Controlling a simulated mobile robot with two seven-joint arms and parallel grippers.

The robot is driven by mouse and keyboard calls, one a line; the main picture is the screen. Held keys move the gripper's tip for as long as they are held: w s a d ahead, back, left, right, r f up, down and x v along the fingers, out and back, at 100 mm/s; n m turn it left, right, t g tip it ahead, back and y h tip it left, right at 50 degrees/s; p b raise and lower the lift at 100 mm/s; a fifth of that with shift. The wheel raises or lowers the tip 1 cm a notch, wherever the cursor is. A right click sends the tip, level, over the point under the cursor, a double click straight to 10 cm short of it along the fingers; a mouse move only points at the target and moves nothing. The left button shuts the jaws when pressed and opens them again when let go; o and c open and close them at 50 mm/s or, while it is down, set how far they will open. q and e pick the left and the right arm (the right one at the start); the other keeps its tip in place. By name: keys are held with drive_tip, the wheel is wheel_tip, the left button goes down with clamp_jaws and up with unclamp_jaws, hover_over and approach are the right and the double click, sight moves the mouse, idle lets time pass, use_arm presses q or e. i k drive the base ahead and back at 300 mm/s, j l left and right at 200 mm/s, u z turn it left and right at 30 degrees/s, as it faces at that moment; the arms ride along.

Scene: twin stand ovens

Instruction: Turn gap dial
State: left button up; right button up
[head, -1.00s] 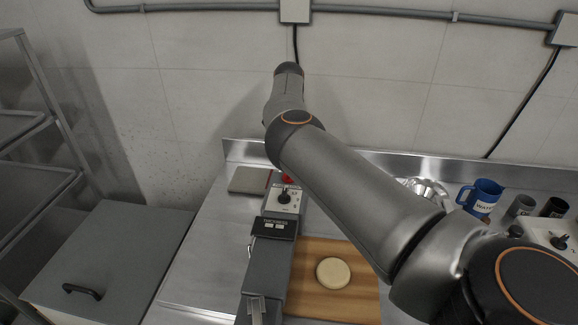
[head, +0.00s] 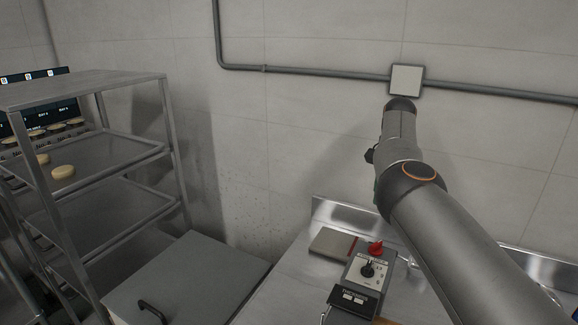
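The gap dial appears to be the black knob (head: 367,269) on the white face of a grey machine at the lower middle of the head view. A red knob (head: 376,247) stands just behind it on the same machine. A black plate (head: 353,300) with small light windows is in front of the dial; its lettering is too small to read surely. My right arm comes in from the lower right and rises past the machine toward the wall. Neither gripper shows, and I see nothing touching the dial.
A metal rack (head: 100,150) with round dough pieces (head: 63,172) stands at the left. A grey lidded box (head: 185,280) with a black handle is in front of it. A grey slab (head: 331,243) lies left of the machine on the steel counter (head: 285,285). A pipe runs along the wall.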

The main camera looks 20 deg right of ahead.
sight(367, 271)
drive_tip(key=k, duration=1.5)
